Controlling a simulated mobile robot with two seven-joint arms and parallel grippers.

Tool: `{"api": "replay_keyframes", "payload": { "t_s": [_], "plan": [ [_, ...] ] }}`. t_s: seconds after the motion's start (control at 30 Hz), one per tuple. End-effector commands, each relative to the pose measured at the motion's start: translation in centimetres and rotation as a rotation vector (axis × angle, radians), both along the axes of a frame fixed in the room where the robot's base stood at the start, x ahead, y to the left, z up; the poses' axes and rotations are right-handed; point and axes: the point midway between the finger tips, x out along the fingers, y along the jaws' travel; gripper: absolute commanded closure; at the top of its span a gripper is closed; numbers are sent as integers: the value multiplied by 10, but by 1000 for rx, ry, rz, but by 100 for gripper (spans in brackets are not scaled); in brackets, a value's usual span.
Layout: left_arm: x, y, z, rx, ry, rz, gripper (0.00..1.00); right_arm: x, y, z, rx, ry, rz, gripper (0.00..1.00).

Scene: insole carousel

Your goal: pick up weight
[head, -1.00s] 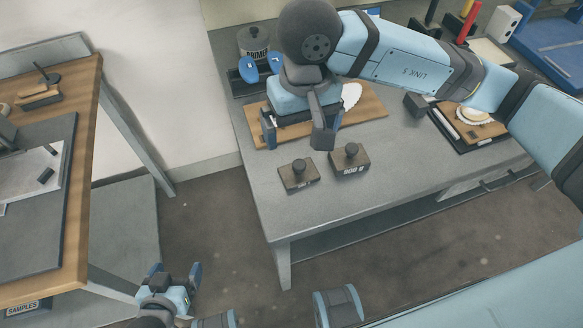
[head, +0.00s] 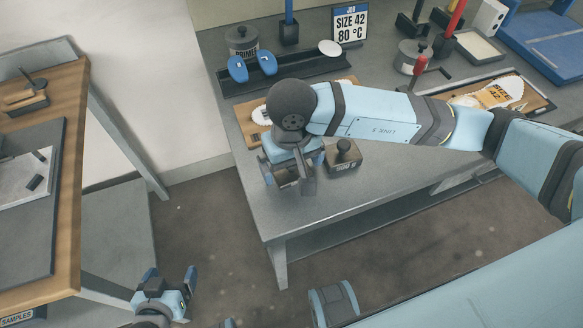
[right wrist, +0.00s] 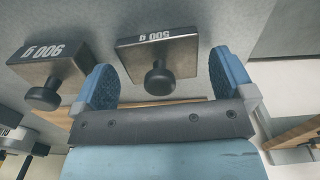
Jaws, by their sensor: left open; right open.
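The 500 g weight (right wrist: 180,57), a flat metal block with a dark round knob, shows in the right wrist view between my open fingers. In the head view my right gripper (head: 288,177) hangs over it and hides most of it. The gripper is empty, and how high it is above the weight I cannot tell. The 900 g weight (head: 343,158) stands just to the right of it on the grey table; it also shows at the left of the right wrist view (right wrist: 45,65). My left gripper (head: 170,280) is open and empty, low at the left.
Behind stand a primer can (head: 242,41), blue insoles (head: 238,69) and a sign reading size 42, 80 °C (head: 350,22). A wooden board (head: 256,116) lies behind my right gripper. The table front (head: 330,205) is clear. A second bench (head: 72,180) is at the left.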

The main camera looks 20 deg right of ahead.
Motion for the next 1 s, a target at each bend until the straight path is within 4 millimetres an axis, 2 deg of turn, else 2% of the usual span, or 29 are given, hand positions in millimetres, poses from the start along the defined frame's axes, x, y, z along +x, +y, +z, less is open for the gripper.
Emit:
{"api": "replay_keyframes", "payload": {
  "t_s": [0.1,0.33,0.37,0.6,0.87,1.0],
  "plan": [
    [0,0,0,-2,1,1,14,0,0,-9,0,0,0,0],
    [0,-1,0,-2,1,2,14,0,0,-11,0,-1,0,0],
    [0,-1,0,-2,1,2,14,0,0,-11,0,-1,0,5],
    [0,-1,0,-2,1,2,14,0,0,-10,0,-1,0,60],
    [0,-1,0,-2,1,2,14,0,0,-9,1,-3,0,61],
    [0,-1,0,-2,1,2,14,1,0,-2,2,-5,1,61]
  ]
}}
